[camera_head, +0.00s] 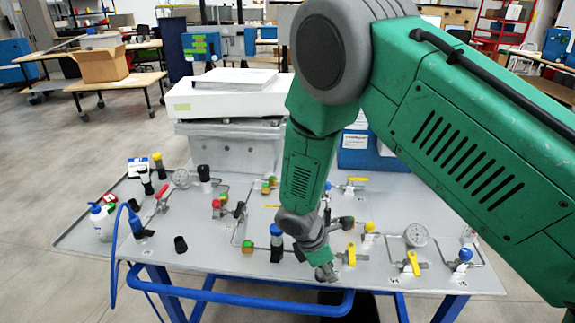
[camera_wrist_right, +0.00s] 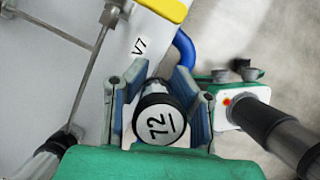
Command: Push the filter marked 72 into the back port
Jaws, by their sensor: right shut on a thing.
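The filter marked 72 (camera_wrist_right: 160,122) is a black cylinder with a white end face, seen end-on in the right wrist view. My right gripper (camera_wrist_right: 160,95) is shut on it, one finger on each side. In the head view my right gripper (camera_head: 326,272) is low over the front edge of the panel table (camera_head: 215,258). The filter cannot be made out there. I cannot tell which fitting is the back port, nor whether the filter touches anything at its far end. My left gripper is not in view.
Several pipes, valves and gauges stand on the table, including a yellow-handled valve (camera_head: 412,262) and a round gauge (camera_head: 416,235). A blue-topped fitting (camera_head: 276,240) stands left of my gripper. A V7 label (camera_wrist_right: 139,46) is near the filter. A blue rail (camera_head: 250,303) runs below the front edge.

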